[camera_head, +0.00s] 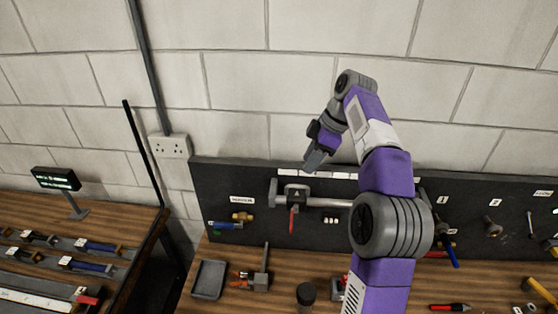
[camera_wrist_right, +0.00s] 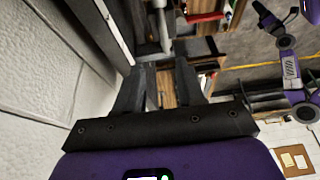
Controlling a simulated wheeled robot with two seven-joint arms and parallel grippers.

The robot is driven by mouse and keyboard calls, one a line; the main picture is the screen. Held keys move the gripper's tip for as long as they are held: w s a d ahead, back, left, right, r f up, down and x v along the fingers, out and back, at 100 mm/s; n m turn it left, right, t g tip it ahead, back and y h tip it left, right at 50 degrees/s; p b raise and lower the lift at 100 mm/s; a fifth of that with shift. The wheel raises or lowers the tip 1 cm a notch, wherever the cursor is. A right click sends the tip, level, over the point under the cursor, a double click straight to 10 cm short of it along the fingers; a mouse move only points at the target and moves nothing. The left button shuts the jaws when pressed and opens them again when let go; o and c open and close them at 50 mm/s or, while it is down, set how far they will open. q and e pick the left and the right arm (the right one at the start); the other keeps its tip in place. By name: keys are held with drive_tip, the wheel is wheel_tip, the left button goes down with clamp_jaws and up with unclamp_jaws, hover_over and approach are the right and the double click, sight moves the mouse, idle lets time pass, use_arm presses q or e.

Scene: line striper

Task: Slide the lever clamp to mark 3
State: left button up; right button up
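The lever clamp (camera_head: 292,194) is on the dark board, a grey body with a red lever hanging down, on a pale horizontal bar (camera_head: 328,203). It sits near the bar's left end. A row of small white labels (camera_head: 318,174) runs above the bar; their marks are too small to read, so I cannot tell which is mark 3. My right gripper (camera_head: 314,158) is just above the board's top edge, above and slightly right of the clamp, apart from it. In the right wrist view its dark fingers (camera_wrist_right: 160,75) are apart with nothing held between them. My left gripper is not seen.
The board (camera_head: 220,185) stands against a white block wall and holds hanging tools. On the wooden bench below are a grey tray (camera_head: 209,279), a dark cylinder (camera_head: 306,293) and loose tools. My right arm hides the board's middle. A second table (camera_head: 95,225) stands left.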

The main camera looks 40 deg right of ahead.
sight(302, 186)
drive_tip(key=shift+s+a+f, duration=0.15)
drive_tip(key=shift+s+f, duration=0.05)
drive_tip(key=shift+s, duration=0.15)
use_arm(q)
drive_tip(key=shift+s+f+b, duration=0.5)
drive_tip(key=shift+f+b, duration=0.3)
drive_tip(key=shift+b, duration=0.05)
use_arm(e)
drive_tip(key=x, duration=0.6)
drive_tip(key=shift+s+a+f, duration=0.1)
drive_tip(key=shift+s+f, duration=0.05)
drive_tip(key=shift+f, duration=0.15)
drive_tip(key=shift+c, duration=0.4)
clamp_jaws()
